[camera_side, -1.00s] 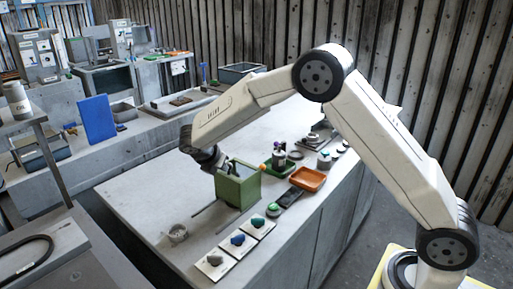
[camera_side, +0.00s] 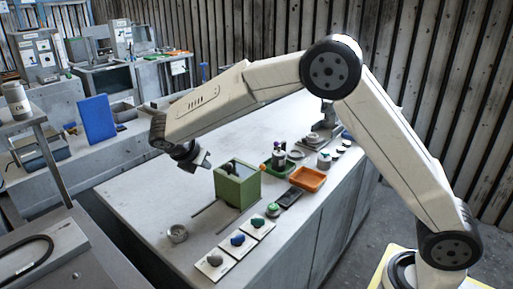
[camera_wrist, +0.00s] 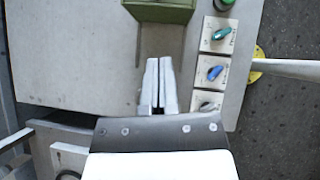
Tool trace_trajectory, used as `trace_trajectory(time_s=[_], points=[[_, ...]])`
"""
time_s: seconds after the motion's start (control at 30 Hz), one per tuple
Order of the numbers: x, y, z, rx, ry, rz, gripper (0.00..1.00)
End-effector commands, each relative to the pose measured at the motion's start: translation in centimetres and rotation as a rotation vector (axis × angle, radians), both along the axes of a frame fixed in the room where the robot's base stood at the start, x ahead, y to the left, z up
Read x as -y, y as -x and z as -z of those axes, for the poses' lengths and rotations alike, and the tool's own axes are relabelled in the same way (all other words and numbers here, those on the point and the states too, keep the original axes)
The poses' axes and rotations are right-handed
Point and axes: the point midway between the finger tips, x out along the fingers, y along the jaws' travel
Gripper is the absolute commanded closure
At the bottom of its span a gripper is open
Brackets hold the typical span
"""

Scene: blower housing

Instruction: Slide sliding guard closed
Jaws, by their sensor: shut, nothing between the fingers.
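The sliding guard looks to be the green open-topped box (camera_side: 238,188) on the grey bench, at one end of two thin rails (camera_side: 212,227) that run out from it toward the lower left. A dark part shows inside its top opening. The guard's green edge also shows at the top of the wrist view (camera_wrist: 160,12). My gripper (camera_side: 205,163) is above and to the left of the guard in the side view, apart from it. In the wrist view my gripper's fingers (camera_wrist: 159,62) are shut together, empty, below the green edge in the picture.
Several knobs on white plates (camera_side: 237,240) line the bench's front edge. An orange tray (camera_side: 308,179) and a dark tray (camera_side: 288,198) are right of the guard. A small grey round part (camera_side: 177,234) lies left of the rails. The bench left of the guard is mostly clear.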

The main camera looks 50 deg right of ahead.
Motion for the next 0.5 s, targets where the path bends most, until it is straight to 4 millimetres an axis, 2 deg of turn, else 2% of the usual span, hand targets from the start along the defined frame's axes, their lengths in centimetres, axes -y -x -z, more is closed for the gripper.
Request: trace_trajectory(time_s=[0.2, 0.5], points=[[-1.9, 0.3, -2.3, 0.002, 0.0, -0.002, 1.0], [-2.7, 0.5, -3.3, 0.001, -0.001, 0.0, 1.0]])
